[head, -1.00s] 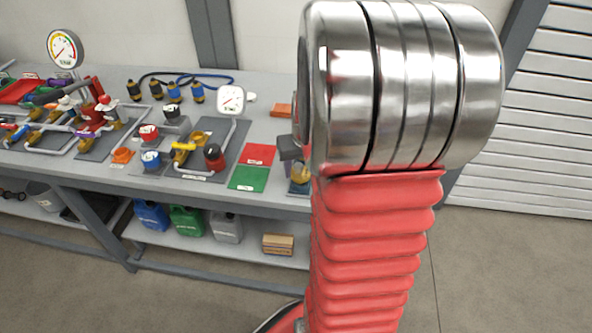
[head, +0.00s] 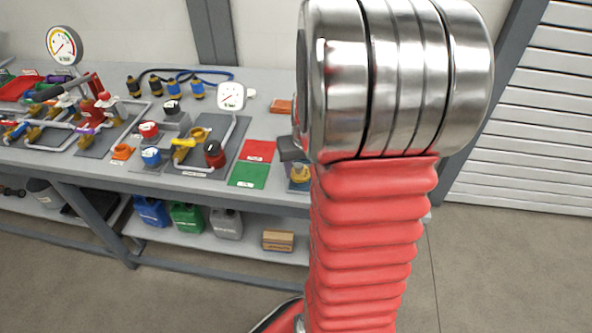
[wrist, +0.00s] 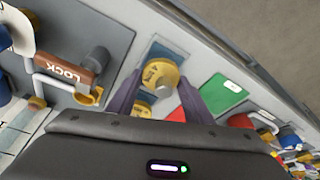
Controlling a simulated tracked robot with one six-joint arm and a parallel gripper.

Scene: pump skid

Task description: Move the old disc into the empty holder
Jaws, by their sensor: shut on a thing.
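A yellow disc (wrist: 160,75) with dark lettering too small to read lies between the two dark fingers of my gripper (wrist: 161,80). The fingers are shut on its sides, and a grey knob shows on the disc's lower right. A blue patch shows behind it. A second yellow round piece (wrist: 141,108) sits closer to the wrist, partly hidden by the left finger. In the head view a yellow disc (head: 300,173) shows at the bench's right end, below a dark gripper part (head: 290,149), with blue under it. My arm hides the area to the right. I cannot tell which holder is empty.
A red card (head: 258,151) and a green card (head: 248,175) lie left of the discs. Valve and pipe boards (head: 207,150) and a gauge (head: 231,97) stand farther left. The bench edge is close by.

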